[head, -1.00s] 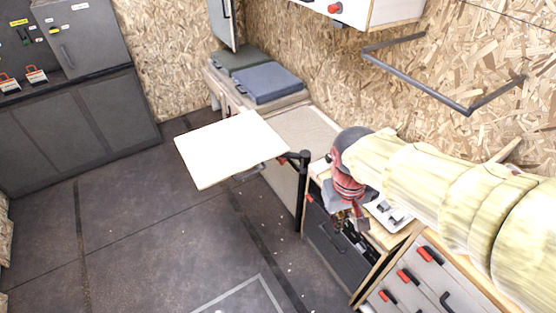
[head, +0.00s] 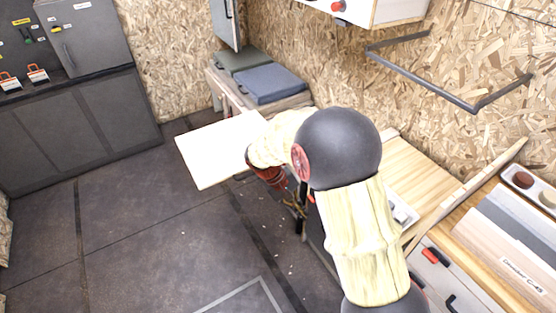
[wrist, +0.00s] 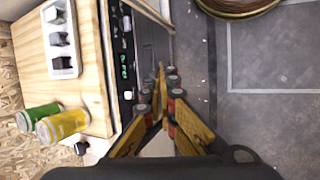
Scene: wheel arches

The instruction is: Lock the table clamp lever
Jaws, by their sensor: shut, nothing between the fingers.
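The pale swivel tabletop (head: 212,150) stands out over the floor in the head view. Its dark post shows only in part behind my arm, and I cannot make out the clamp lever in either current view. My gripper (head: 296,206) is low beside the tabletop's right side, mostly behind my own arm. In the wrist view, its yellow fingers (wrist: 162,75) are together and empty. They lie over the dark cabinet front beside the wooden counter. I cannot tell whether they touch anything.
The wooden counter (wrist: 85,85) carries a white switch panel (wrist: 61,38), with a green can (wrist: 38,117) and a yellow can (wrist: 62,125) near it. Cushioned boxes (head: 270,83) stand behind the tabletop. Open floor (head: 165,235) lies to the left.

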